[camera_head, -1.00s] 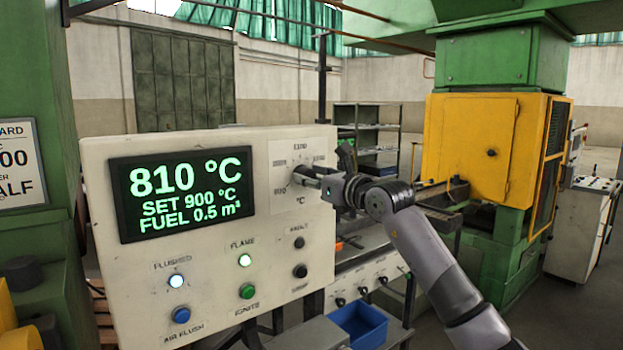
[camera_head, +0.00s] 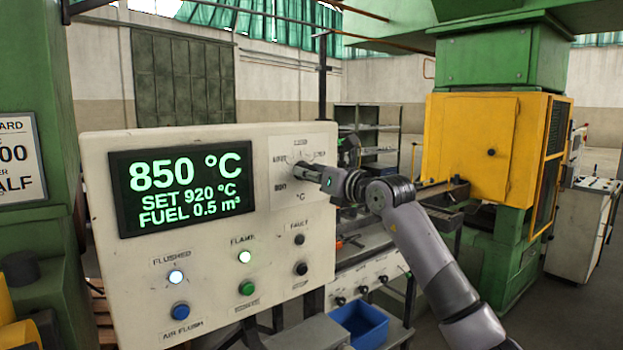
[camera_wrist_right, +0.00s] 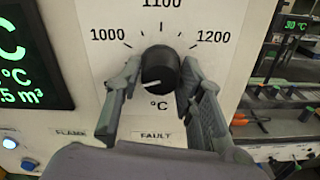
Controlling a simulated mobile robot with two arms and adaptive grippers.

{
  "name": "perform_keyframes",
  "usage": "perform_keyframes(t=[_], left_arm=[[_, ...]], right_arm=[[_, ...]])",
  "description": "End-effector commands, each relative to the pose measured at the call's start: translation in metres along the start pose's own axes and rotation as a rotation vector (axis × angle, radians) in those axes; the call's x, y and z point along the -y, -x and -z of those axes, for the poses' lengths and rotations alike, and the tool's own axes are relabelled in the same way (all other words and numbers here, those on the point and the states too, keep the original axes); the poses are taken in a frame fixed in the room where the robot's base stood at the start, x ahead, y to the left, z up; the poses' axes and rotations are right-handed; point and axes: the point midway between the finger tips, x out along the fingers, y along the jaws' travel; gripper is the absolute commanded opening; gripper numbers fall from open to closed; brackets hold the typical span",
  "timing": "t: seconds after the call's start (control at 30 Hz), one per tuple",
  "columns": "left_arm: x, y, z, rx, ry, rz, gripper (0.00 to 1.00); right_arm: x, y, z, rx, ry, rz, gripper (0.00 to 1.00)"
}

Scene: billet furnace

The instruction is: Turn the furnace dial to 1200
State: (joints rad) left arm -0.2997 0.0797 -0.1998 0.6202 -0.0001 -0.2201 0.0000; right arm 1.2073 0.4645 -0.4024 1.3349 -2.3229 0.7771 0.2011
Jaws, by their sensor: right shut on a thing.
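The furnace dial (camera_wrist_right: 160,66) is a black round knob on the white scale plate. The wrist view shows scale marks 1000, 1100 and 1200 around its top. A pale mark shows low on the knob, toward the lower left. My right gripper (camera_wrist_right: 158,74) is shut on the dial, one finger on each side. In the head view my right gripper (camera_head: 330,180) reaches the scale plate (camera_head: 285,158) from the right and hides most of the dial. The display (camera_head: 182,186) reads 850 °C, SET 920 °C, FUEL 0.5 m³. My left gripper is not in view.
Below the display are lit white lamps, a blue button (camera_head: 181,312), a green button (camera_head: 247,288) and black knobs. A blue bin (camera_head: 360,326) and a bench stand behind my right arm. A yellow and green machine (camera_head: 490,150) stands farther right.

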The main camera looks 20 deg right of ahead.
Motion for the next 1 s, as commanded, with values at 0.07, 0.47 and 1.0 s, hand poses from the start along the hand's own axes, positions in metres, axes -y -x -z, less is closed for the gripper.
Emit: perform_keyframes(t=[0.07,0.47,1.0], left_arm=[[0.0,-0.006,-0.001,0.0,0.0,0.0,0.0],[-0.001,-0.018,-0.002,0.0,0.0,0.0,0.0],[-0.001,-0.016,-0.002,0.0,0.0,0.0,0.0]], right_arm=[[0.0,0.0,0.002,0.001,-0.068,0.0,0.07],[0.0,0.0,0.001,0.001,-0.449,0.0,0.07],[0.0,0.0,0.0,-0.001,-0.963,0.001,0.07]])
